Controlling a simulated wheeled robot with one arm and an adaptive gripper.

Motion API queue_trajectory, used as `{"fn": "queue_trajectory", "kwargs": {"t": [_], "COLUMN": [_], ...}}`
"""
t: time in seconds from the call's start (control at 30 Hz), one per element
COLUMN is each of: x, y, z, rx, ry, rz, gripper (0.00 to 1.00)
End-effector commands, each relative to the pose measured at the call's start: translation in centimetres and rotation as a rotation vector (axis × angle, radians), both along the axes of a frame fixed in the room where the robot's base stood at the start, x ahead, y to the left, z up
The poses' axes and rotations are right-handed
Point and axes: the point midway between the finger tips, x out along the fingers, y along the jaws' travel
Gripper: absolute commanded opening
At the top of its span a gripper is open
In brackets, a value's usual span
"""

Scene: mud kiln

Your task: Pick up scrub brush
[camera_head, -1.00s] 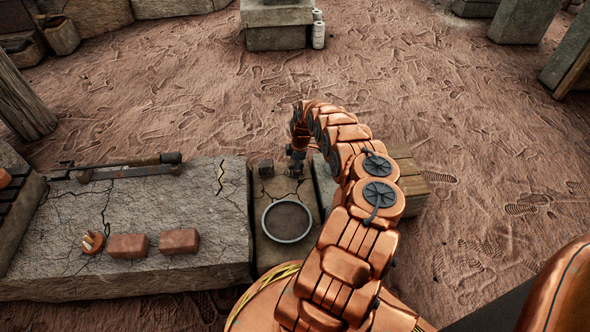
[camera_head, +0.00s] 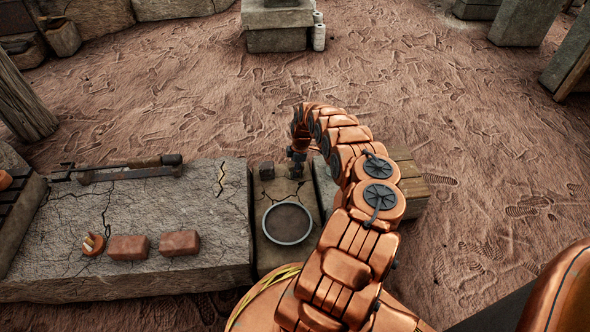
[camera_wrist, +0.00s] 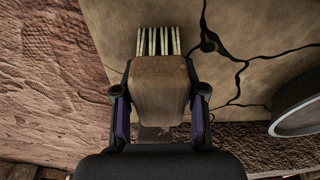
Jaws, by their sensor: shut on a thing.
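The scrub brush (camera_wrist: 160,82) has a brown wooden block and pale bristles. In the wrist view it sits between the two fingers of my gripper (camera_wrist: 160,108), which are shut on its sides. The bristles point to the top of the picture, against the cracked slab. I cannot tell whether the brush touches the slab. In the head view my gripper (camera_head: 297,168) is at the far end of the narrow slab (camera_head: 262,236), and the brush is too small and hidden to make out.
A round grey-rimmed pan (camera_head: 288,223) lies on the narrow slab, near side of my gripper. Left, a wide stone slab (camera_head: 190,278) holds two reddish bricks and a long tool. A wooden crate (camera_head: 408,172) stands right.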

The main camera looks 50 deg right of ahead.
Motion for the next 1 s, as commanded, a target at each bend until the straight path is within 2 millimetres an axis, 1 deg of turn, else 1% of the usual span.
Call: {"fn": "queue_trajectory", "kwargs": {"t": [0.17, 0.5, 0.6, 0.8, 1.0], "x": [0.0, 0.0, 0.1, 0.1, 0.0], "y": [-0.1, -0.2, -0.1, 0.0, 0.0], "z": [1.8, 7.7, 8.8, 9.9, 10.0], "rx": [-0.001, -0.004, -0.003, -0.001, -0.001], "ry": [0.000, -0.001, -0.002, -0.002, -0.001], "rz": [0.000, 0.000, 0.000, 0.001, 0.001], "gripper": [0.03, 0.03, 0.03, 0.03, 0.03]}}
